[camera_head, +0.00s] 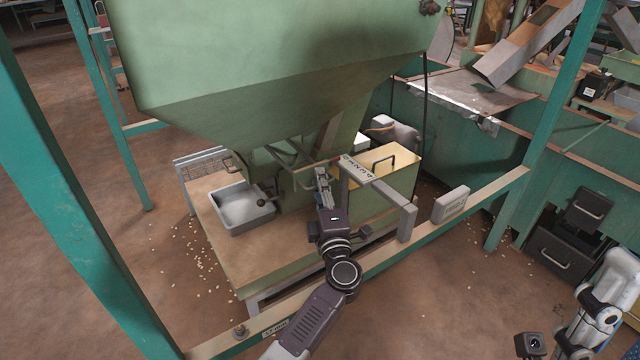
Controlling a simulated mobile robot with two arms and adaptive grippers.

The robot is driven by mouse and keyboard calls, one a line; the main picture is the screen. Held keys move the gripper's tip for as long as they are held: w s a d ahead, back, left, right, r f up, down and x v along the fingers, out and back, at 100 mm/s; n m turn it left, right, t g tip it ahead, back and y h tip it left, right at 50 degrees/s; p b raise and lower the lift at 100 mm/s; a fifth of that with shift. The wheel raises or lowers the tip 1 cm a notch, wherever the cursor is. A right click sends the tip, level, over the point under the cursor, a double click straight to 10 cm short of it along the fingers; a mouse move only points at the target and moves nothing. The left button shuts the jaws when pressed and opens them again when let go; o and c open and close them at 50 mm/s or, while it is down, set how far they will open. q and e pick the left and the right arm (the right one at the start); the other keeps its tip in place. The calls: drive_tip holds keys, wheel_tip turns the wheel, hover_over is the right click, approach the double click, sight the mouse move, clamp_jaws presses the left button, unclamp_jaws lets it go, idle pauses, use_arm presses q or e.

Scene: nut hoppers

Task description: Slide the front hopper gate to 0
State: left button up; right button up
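The green front hopper (270,55) fills the upper middle of the head view and narrows down to an outlet. A pale scale plate (357,169) with dark marks is fixed on a grey bracket just right of the outlet. My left gripper (321,176) is at the outlet, just left of the scale plate, with its fingers pointing away from me. The gate is mostly hidden there. I cannot tell whether the fingers are closed on its handle. My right arm (600,310) is at the lower right, far from the hopper, and its fingers cannot be made out.
A grey tray (240,207) stands on the wooden platform (275,255) left of the outlet. Green frame posts (60,190) and a front rail (390,262) surround the hopper. Nuts lie scattered on the floor.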

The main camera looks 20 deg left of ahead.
use_arm(q)
drive_tip(key=v, duration=0.7)
drive_tip(key=shift+s, duration=0.25)
drive_tip(key=shift+d+f, duration=0.1)
drive_tip(key=shift+d, duration=0.05)
